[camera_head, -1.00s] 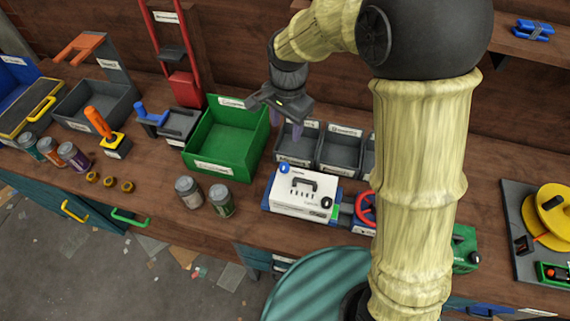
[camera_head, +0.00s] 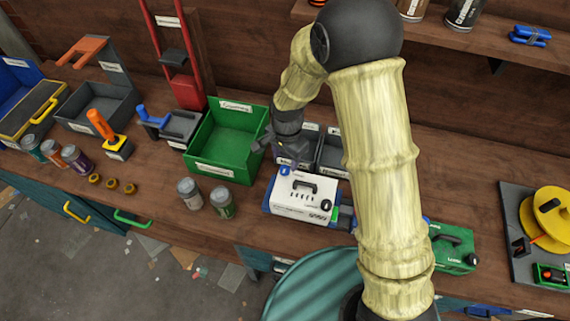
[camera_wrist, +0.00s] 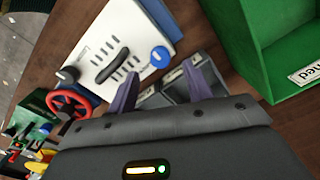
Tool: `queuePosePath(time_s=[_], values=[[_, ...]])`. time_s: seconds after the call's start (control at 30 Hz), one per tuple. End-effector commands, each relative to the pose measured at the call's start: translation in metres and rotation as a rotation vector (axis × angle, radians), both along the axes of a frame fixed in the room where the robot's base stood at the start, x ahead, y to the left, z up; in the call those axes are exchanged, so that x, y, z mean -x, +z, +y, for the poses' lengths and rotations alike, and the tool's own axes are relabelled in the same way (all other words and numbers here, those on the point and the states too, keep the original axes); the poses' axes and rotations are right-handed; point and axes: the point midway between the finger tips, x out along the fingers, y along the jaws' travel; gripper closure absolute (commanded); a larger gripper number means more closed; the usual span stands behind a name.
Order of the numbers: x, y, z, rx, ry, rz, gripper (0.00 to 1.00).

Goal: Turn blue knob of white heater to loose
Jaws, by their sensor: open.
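The white heater (camera_head: 304,196) is a white box with a black handle and a row of slots on top, standing on the bench. It also shows in the wrist view (camera_wrist: 97,50). Its blue knob (camera_head: 285,170) is at the heater's back left corner and appears as a round blue disc in the wrist view (camera_wrist: 160,57). A black knob (camera_head: 326,205) is at the opposite corner. My gripper (camera_head: 284,162) is just above and behind the blue knob. In the wrist view its purple fingers (camera_wrist: 158,88) are apart, with the blue knob beyond them, not between them.
A green bin (camera_head: 226,146) stands left of my gripper, with grey bins (camera_head: 331,150) behind the heater. Two cans (camera_head: 205,196) stand left of the heater. A red valve wheel (camera_wrist: 72,104) and a green box (camera_head: 452,247) are on its right.

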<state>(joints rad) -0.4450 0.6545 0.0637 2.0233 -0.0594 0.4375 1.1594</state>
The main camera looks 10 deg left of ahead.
Motion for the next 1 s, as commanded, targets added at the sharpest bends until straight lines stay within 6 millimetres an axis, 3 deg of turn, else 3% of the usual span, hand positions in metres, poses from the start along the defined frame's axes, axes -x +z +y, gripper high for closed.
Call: queuePosePath(time_s=[0.3, 0.67, 0.7, 0.9, 1.0], values=[[-0.001, -0.042, 0.001, 0.001, 0.001, 0.001, 0.49], [-0.001, -0.050, 0.001, 0.000, 0.000, -0.001, 0.49], [-0.001, -0.050, 0.001, 0.000, 0.000, -0.001, 0.51], [-0.001, -0.050, 0.001, 0.000, 0.000, -0.001, 0.91], [-0.001, -0.049, 0.001, 0.000, 0.000, -0.001, 0.95]])
